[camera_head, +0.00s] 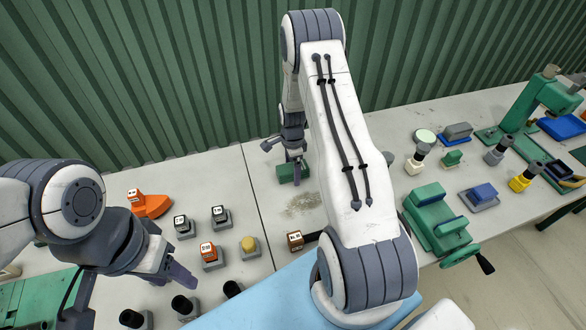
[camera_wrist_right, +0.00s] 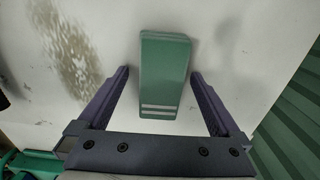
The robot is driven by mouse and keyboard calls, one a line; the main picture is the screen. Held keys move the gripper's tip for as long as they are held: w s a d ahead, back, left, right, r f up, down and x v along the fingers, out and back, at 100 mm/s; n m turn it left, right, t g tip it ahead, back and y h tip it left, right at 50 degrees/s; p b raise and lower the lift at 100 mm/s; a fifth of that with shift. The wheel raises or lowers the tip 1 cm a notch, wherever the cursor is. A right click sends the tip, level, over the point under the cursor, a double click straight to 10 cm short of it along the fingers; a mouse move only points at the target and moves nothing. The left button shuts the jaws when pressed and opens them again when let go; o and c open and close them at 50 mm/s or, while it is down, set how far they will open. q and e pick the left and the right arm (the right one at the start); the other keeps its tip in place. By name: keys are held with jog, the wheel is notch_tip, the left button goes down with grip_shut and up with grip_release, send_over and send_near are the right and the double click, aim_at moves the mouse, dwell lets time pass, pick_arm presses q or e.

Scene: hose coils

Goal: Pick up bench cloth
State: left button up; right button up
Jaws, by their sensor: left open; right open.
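The bench cloth appears to be a flat green folded piece with white stripes at one end. In the right wrist view the green cloth (camera_wrist_right: 165,75) lies on the pale bench top between the two spread fingers of my right gripper (camera_wrist_right: 160,72), with a gap on each side. In the head view the cloth (camera_head: 288,173) is at the back of the bench, partly covered by the right gripper (camera_head: 284,160), which is open above it. My left gripper (camera_head: 172,270) is open and empty over the left part of the bench, with its jaws partly hidden.
Several small labelled blocks (camera_head: 209,256) and an orange tool (camera_head: 149,204) stand on the left bench. A green vise (camera_head: 436,220) and several stamps are to the right. A green corrugated wall (camera_head: 200,70) rises behind. A stained patch (camera_head: 302,204) lies bare beside the cloth.

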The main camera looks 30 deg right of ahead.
jog(key=c, duration=1.4)
jog(key=shift+r, duration=0.15)
jog(key=shift+d+r+b, duration=0.1)
jog(key=shift+r+b, duration=0.4)
jog(key=shift+r, duration=0.05)
jog(key=r, duration=0.1)
jog(key=r+b, duration=0.1)
jog(key=r, duration=0.1)
jog(key=shift+s+b, duration=0.25)
jog(key=shift+b, duration=0.05)
jog(key=s+r+b, duration=0.1)
jog(key=s+r, duration=0.1)
jog(key=s, duration=0.1)
jog(key=s+d+r+b, duration=0.1)
jog(key=s+r, duration=0.1)
jog(key=s, duration=0.2)
jog(key=s+r+b, duration=0.1)
jog(key=s+r, duration=0.1)
jog(key=s, duration=0.2)
jog(key=shift+d+r, duration=0.2)
jog(key=shift+r, duration=0.1)
jog(key=o, duration=0.4)
jog(key=shift+c, duration=1.2)
